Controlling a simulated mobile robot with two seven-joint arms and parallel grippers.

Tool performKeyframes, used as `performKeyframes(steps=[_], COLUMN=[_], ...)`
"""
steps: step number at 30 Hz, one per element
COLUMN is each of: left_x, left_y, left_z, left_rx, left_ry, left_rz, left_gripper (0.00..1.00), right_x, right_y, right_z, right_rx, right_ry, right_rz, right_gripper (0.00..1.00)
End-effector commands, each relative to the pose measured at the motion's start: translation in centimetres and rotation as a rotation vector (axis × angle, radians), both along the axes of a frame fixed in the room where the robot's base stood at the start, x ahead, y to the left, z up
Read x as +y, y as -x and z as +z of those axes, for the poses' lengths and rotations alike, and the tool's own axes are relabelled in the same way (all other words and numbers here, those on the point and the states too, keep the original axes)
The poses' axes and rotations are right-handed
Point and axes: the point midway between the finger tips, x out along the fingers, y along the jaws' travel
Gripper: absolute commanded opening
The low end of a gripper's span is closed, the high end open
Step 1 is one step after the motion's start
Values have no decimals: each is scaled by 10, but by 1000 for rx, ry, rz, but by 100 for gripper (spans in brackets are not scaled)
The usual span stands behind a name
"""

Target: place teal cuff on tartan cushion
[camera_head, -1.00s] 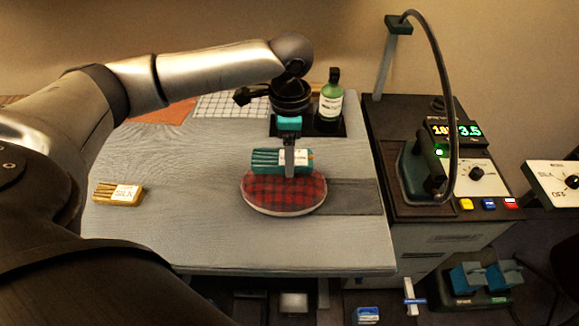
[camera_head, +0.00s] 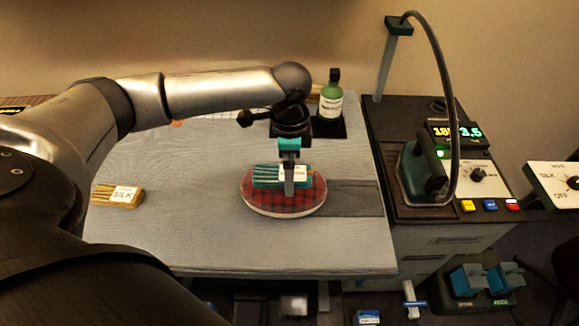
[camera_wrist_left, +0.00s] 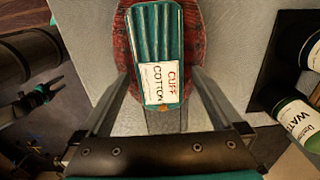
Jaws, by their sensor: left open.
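The teal cuff (camera_head: 268,175), pleated with a white label, lies flat on the red tartan cushion (camera_head: 262,200) on the table. In the left wrist view the cuff (camera_wrist_left: 156,40) rests across the middle of the round cushion (camera_wrist_left: 192,60), its label reading "CUFF COTTON". My left gripper (camera_head: 289,190) is over the cushion, its fingers hiding part of the cuff in the head view. In the left wrist view the gripper (camera_wrist_left: 162,82) has its fingers apart, one on each side of the cuff's label end.
A yellow silk cuff (camera_head: 118,195) lies at the table's left. A green bottle (camera_head: 331,102) stands in a dark tray behind my gripper. A grey strip (camera_head: 350,198) lies right of the cushion. An iron (camera_head: 422,172) stands on the right cabinet. The front table surface is clear.

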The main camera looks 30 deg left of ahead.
Motion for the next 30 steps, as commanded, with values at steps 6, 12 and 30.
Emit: performKeyframes(steps=[6,12,30], left_x=[0,0,0], left_y=[0,-1,-1], left_z=[1,26,122], left_rx=[-1,-5,-1], left_ry=[0,2,1], left_rz=[0,-1,0], left_gripper=[100,100,100], right_x=[0,1,2], right_y=[0,0,1], right_z=[-1,4,18], right_rx=[0,0,1], right_ry=[-1,-1,-2], right_rz=[0,0,0], right_gripper=[50,50,50])
